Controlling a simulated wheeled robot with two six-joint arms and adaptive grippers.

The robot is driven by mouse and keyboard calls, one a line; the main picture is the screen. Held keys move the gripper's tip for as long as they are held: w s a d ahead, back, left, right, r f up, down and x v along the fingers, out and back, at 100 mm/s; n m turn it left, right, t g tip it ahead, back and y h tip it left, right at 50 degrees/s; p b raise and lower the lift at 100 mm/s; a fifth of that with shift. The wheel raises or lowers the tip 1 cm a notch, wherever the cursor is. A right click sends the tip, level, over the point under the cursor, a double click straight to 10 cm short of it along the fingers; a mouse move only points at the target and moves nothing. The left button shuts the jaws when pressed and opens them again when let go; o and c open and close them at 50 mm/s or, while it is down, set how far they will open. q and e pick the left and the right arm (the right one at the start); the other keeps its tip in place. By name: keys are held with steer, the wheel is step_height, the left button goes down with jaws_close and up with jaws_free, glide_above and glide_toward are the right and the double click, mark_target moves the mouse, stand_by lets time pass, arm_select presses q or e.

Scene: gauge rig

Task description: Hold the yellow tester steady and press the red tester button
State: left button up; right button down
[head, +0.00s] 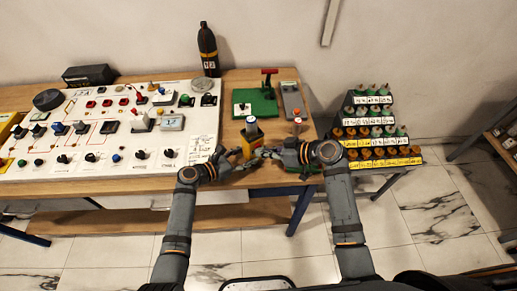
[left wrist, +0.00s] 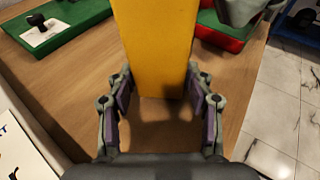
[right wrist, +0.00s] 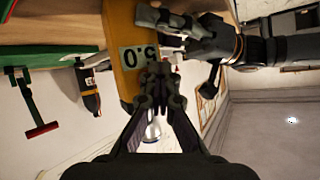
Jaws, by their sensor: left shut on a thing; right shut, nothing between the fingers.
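The yellow tester (head: 252,139) stands upright near the table's front edge, with a blue and white top (head: 251,123). My left gripper (head: 236,161) is shut on the tester; in the left wrist view the yellow body (left wrist: 158,45) fills the space between its fingers. My right gripper (head: 268,153) is shut and empty beside the tester. In the right wrist view its closed fingertips (right wrist: 158,80) are at the tester (right wrist: 121,55), close to a pale display with digits (right wrist: 138,57). I cannot tell whether they touch. The red button is not clearly seen; the fingertips may cover it.
A large white panel (head: 90,165) with switches and knobs lies left. A green base (head: 255,103) with a red-handled lever and a grey box (head: 292,100) stand behind the tester. A black bottle (head: 208,50) stands at the back. A stepped rack (head: 378,125) is right of the table.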

steer(key=shift+s, duration=0.1)
arm_select(q)
steer(key=shift+s, duration=0.1)
arm_select(e)
steer(key=shift+s+d, duration=0.4)
steer(key=shift+s, duration=0.45)
steer(key=s, duration=0.1)
steer(key=s+d, duration=0.1)
steer(key=s, duration=0.1)
steer(key=s+d, duration=0.1)
steer(key=shift+s, duration=0.3)
arm_select(q)
steer(key=o, duration=0.9)
